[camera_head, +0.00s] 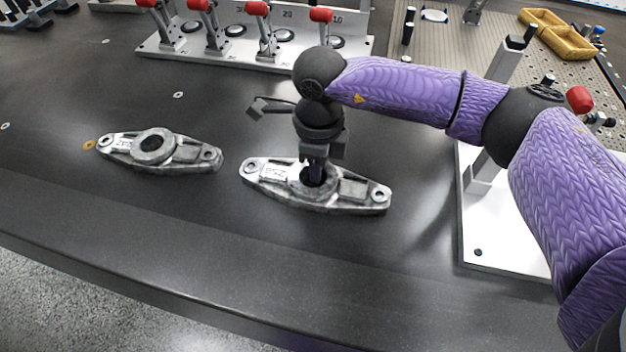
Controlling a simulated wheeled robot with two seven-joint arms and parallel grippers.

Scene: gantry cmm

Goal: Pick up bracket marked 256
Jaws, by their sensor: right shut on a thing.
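The bracket marked 256 (355,195) is a grey cast metal piece with a round centre boss and a hole at each end. It lies on the dark table in the middle of the head view. My right gripper (314,176) points down at its centre boss and is shut on the bracket there; the fingertips are partly hidden in the bore. The bracket appears to rest on the table or very close to it. A second, similar bracket (190,154) lies to the left, its marking too small to read. My left gripper is not in view.
A plate (160,44) with several red-handled toggle clamps stands at the back. A white fixture plate (505,225) is at the right, beneath my right arm. A perforated board (455,45) with yellow trays (557,40) lies behind it. The table's front edge is clear.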

